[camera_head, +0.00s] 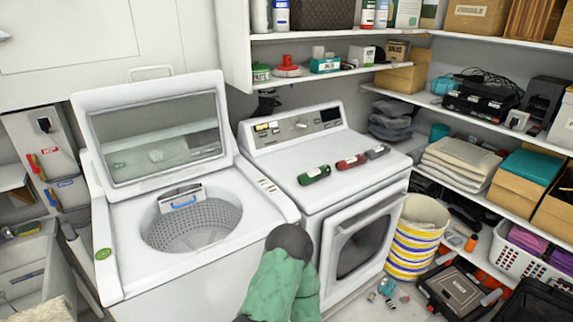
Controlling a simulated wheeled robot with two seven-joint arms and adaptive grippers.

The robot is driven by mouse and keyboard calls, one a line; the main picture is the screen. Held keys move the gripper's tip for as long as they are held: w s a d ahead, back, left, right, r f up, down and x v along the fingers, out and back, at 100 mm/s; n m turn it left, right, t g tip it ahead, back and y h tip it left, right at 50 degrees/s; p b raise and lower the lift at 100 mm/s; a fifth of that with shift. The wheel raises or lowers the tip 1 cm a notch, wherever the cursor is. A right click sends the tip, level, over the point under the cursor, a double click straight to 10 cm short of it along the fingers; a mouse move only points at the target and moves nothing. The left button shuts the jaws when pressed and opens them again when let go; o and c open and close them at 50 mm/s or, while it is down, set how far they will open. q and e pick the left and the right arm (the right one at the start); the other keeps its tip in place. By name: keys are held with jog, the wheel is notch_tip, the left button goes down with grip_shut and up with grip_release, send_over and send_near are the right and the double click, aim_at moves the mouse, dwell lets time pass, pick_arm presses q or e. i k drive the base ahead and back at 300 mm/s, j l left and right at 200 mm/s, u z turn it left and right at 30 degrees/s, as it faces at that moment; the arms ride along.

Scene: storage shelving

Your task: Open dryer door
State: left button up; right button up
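The white dryer (285,170) stands right of the washer, with a control panel along its back top edge. Its front door (325,245) has a pale frame around a dark window (362,243) and faces the lower right. I cannot tell whether the door is fully closed or slightly ajar. A green and dark grey part, which looks like one of my arms, rises from the bottom edge in front of the dryer's left front and hides part of it. Neither of my grippers shows in the view.
The top-loading washer (140,265) has its lid (158,137) raised. Several small bottles, including a green one (314,175), lie on the dryer. A striped basket (415,237) stands close right of the door. Small items and a black case (455,288) lie on the floor.

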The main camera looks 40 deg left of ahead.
aim_at(357, 238)
jog(key=i+u, duration=0.25)
jog(key=u, duration=0.2)
jog(key=i+l+u, duration=0.1)
jog(key=u, duration=0.3)
jog(key=i+l+u, duration=0.25)
jog(key=u, duration=0.2)
jog(key=i+l+u, duration=0.25)
jog(key=u, duration=0.2)
jog(key=i+l, duration=0.15)
jog(key=l, duration=0.2)
jog(key=i+l+u, duration=0.1)
jog(key=i+l, duration=0.25)
jog(key=l, duration=0.3)
jog(key=i+l+u, duration=0.1)
jog(key=l, duration=0.25)
jog(key=i, duration=0.1)
